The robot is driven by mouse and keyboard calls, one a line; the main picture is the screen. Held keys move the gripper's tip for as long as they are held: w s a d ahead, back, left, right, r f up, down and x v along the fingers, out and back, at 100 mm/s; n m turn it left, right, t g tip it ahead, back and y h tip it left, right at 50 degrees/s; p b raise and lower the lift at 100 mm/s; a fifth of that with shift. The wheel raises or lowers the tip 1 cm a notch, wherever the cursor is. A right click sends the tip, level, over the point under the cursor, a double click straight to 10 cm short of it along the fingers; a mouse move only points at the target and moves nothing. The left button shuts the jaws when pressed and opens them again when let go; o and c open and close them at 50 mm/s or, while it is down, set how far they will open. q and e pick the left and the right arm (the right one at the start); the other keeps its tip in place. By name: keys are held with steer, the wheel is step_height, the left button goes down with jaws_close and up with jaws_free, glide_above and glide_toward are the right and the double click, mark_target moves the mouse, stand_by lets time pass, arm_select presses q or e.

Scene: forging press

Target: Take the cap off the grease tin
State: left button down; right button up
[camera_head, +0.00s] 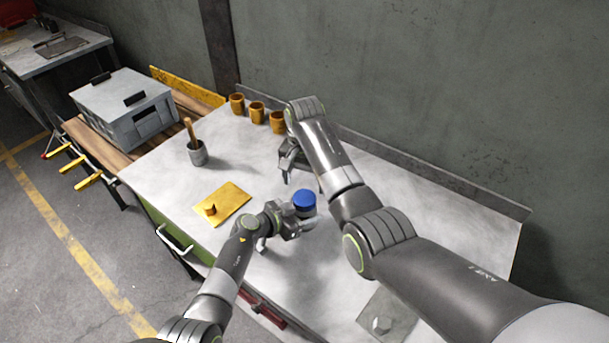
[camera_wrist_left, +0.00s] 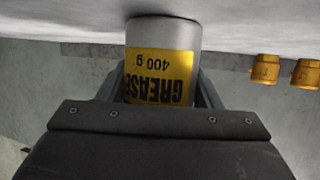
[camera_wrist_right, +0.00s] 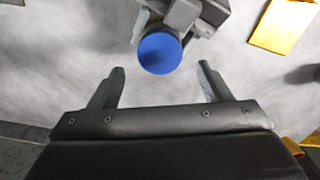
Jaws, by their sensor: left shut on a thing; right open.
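The grease tin stands on the grey table, a silver can with a yellow label reading GREASE 400 g in the left wrist view (camera_wrist_left: 160,75). Its blue cap (camera_head: 304,199) is on top in the head view and also shows in the right wrist view (camera_wrist_right: 160,54). My left gripper (camera_head: 298,222) is shut around the body of the tin, below the cap. My right gripper (camera_wrist_right: 160,85) is open and empty, with the cap ahead of it, between the lines of its fingers but apart from them. In the head view the right gripper (camera_head: 287,172) is behind the tin.
Several orange cups (camera_head: 257,112) stand along the back edge. A grey pot (camera_head: 198,153) with a wooden handle and a yellow plate (camera_head: 222,204) lie to the left. A grey plate with a hex nut (camera_head: 381,325) is at the front right. A grey toolbox (camera_head: 125,108) stands further left.

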mark_target(305, 197)
steer(key=m, duration=0.1)
steer(key=r+m, duration=0.1)
steer(key=m, duration=0.2)
steer(key=shift+r, duration=0.3)
steer(key=m, duration=0.1)
steer(key=r+m, duration=0.1)
steer(key=m, duration=0.1)
steer(key=shift+m, duration=0.3)
steer(key=shift+f, duration=4)
steer(key=c, duration=1)
steer(key=n, duration=0.5)
steer(key=shift+n, duration=0.4)
steer(key=n, duration=0.4)
